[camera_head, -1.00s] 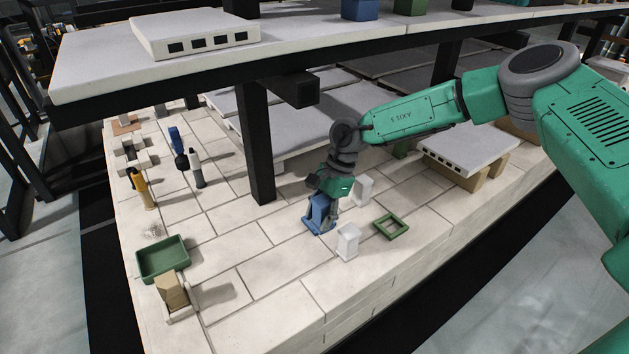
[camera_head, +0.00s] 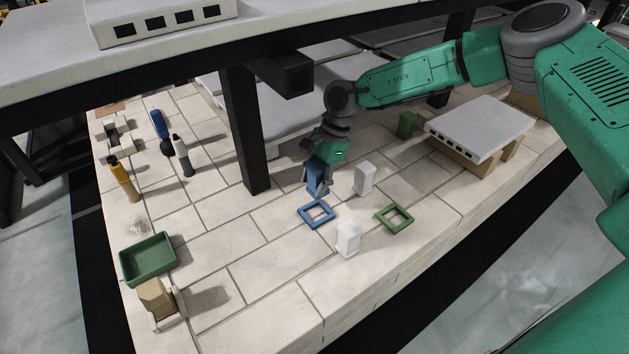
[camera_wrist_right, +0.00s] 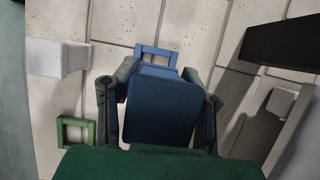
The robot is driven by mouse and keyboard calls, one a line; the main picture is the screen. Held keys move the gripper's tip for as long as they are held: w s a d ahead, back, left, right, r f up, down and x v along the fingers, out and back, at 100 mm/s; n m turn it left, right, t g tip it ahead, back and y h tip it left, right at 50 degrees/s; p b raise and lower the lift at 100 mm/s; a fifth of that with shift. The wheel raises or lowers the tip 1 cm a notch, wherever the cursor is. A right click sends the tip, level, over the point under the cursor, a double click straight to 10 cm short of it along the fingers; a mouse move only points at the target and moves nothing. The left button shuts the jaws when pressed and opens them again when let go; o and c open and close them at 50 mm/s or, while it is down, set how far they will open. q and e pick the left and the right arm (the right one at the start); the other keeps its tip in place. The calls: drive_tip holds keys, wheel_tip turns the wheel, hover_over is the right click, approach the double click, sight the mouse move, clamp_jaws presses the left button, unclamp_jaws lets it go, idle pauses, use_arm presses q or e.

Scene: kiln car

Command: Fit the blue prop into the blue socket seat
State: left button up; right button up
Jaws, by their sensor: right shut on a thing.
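The blue prop (camera_head: 315,178) is a blue block between the fingers of my right gripper (camera_head: 318,168), which is shut on it. It also fills the middle of the wrist view (camera_wrist_right: 162,108), with dark fingers on both sides. The blue socket seat (camera_head: 316,223) is an open square frame lying on the pale bricks. It is empty, and tiles show through its middle. In the head view the prop appears just behind the seat, apart from it. In the wrist view the seat (camera_wrist_right: 144,50) shows partly past the prop's far end. My left gripper is out of view.
White blocks stand close by, one right of the gripper (camera_head: 364,178) and one in front (camera_head: 348,239). A green square frame (camera_head: 394,226) lies to the right. A black post (camera_head: 246,140) rises to the left under the shelf. Bricks left of the seat are clear.

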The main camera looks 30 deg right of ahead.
drive_tip(key=shift+a+f+b, duration=0.3)
drive_tip(key=shift+f+b, duration=0.25)
drive_tip(key=shift+f, duration=0.05)
drive_tip(key=shift+f+b, duration=0.4)
drive_tip(key=shift+f, duration=0.15)
drive_tip(key=shift+d+f+b, duration=0.2)
drive_tip(key=shift+f+b, duration=0.9)
drive_tip(key=shift+f, duration=0.7)
drive_tip(key=shift+a+r, duration=0.15)
drive_tip(key=shift+s, duration=0.1)
drive_tip(key=shift+b, duration=0.3)
